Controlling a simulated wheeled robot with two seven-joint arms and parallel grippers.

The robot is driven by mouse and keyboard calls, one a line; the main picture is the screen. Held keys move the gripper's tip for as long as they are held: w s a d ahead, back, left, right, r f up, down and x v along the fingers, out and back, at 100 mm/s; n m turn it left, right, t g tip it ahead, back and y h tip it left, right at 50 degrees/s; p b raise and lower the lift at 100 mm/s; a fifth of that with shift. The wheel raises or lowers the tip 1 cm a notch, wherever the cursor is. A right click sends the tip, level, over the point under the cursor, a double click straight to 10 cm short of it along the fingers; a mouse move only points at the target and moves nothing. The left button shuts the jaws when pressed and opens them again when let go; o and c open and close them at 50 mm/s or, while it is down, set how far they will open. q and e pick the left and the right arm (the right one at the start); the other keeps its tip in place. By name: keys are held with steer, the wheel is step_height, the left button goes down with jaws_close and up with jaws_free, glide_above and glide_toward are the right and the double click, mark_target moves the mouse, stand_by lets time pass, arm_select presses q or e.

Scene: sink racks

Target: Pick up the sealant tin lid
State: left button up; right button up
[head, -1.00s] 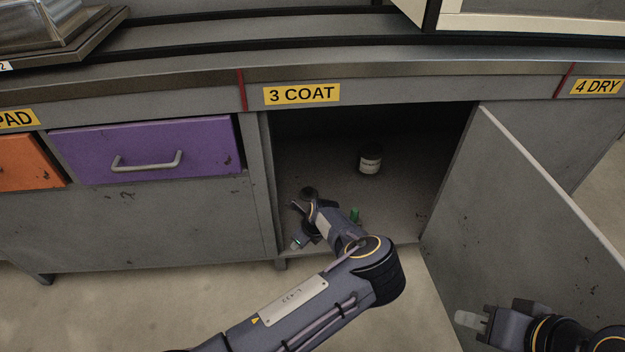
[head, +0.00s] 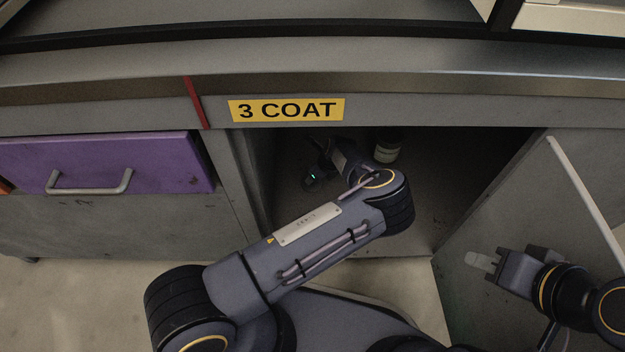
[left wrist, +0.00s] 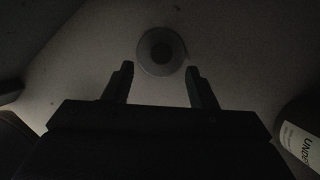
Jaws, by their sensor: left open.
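A round grey disc with a dark centre, which looks like the sealant tin lid (left wrist: 161,51), lies on the cabinet floor in the left wrist view. My left gripper (left wrist: 160,76) is open and empty; the disc is just beyond its fingertips, roughly centred between them. In the head view my left gripper (head: 317,168) reaches inside the open cabinet, and I cannot make out the disc there. My right gripper (head: 482,262) is outside, in front of the open door; I cannot tell if its fingers are apart.
A dark jar with a pale label (head: 387,148) stands in the cabinet, right of my left gripper; it also shows in the left wrist view (left wrist: 301,140). The open cabinet door (head: 545,220) is on the right, a purple drawer (head: 105,165) on the left. The counter edge (head: 300,68) runs above.

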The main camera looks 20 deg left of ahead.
mark_target(312, 188)
arm_select(q)
steer(key=b+x, duration=0.3)
steer(key=x, duration=0.2)
steer(key=shift+w+f, duration=0.2)
steer(key=shift+r, duration=0.1)
steer(key=shift+c, duration=0.4)
steer(key=c, duration=1)
